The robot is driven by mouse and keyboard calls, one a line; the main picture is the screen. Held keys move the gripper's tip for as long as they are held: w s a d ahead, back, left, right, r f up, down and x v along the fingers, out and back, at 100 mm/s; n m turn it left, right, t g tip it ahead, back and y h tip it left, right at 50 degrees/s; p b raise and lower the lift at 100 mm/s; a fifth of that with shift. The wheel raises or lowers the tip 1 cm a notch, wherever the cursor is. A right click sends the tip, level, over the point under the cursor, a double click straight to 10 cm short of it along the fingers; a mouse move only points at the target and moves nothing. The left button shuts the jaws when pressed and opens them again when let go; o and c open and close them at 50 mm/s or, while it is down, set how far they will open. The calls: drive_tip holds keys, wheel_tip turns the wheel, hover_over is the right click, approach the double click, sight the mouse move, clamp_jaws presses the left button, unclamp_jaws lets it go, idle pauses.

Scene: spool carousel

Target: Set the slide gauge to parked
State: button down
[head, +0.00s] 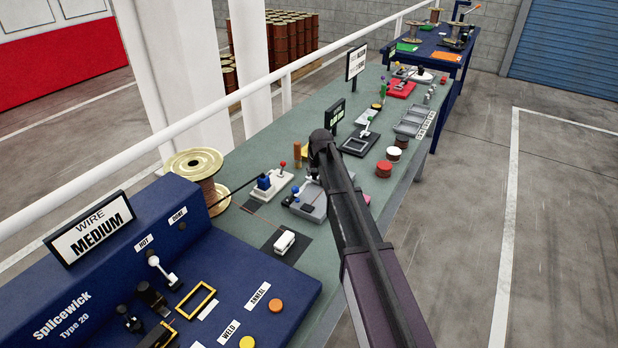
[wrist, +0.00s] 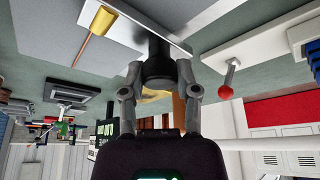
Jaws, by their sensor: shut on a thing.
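My gripper (wrist: 158,70) is shut on a dark cylindrical knob (wrist: 157,48) in the wrist view, with a finger on each side. The knob stands by a pale grey plate (wrist: 185,40); I take these to be the slide gauge, though its scale and any parked mark cannot be made out. In the head view my dark arm hides the gripper and the knob. A grey tray-like fixture (head: 318,212) shows partly beside the arm, right of the white base with the red-ball lever (head: 283,164).
The red-ball lever (wrist: 226,91) stands close beside my gripper. A brass-coloured rod (wrist: 95,35) lies on the other side. A blue Splicewick machine (head: 225,290), a white block (head: 284,242) and red and white round pieces (head: 384,168) are on the bench. Floor to the right is clear.

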drive_tip(key=w+d, duration=0.4)
drive_tip(key=w, duration=0.1)
drive_tip(key=w+d, duration=0.1)
drive_tip(key=w, duration=0.2)
drive_tip(key=shift+d, duration=0.4)
drive_tip(key=shift+c, duration=1.7)
unclamp_jaws()
drive_tip(key=shift+w, duration=0.1)
drive_tip(key=s+a, duration=0.2)
drive_tip(key=s, duration=0.2)
drive_tip(key=s+a, duration=0.3)
drive_tip(key=s, duration=0.1)
drive_tip(key=s+a, duration=0.3)
drive_tip(key=s, duration=0.1)
drive_tip(key=shift+a+r+p, duration=0.2)
drive_tip(key=shift+r+p, duration=0.2)
drive_tip(key=p+v, duration=1.2)
drive_tip(key=v, duration=0.1)
drive_tip(key=s+d+f+g+b, duration=0.1)
drive_tip(key=s+f+b, duration=0.1)
drive_tip(key=s, duration=0.4)
drive_tip(key=s+d+f+b, duration=0.2)
drive_tip(key=s+f, duration=0.1)
drive_tip(key=s, duration=0.3)
drive_tip(key=shift+s+d+f+m+g+b, duration=0.25)
drive_tip(key=shift+f+m+g+b, duration=0.1)
drive_tip(key=shift+m+g+b, duration=0.05)
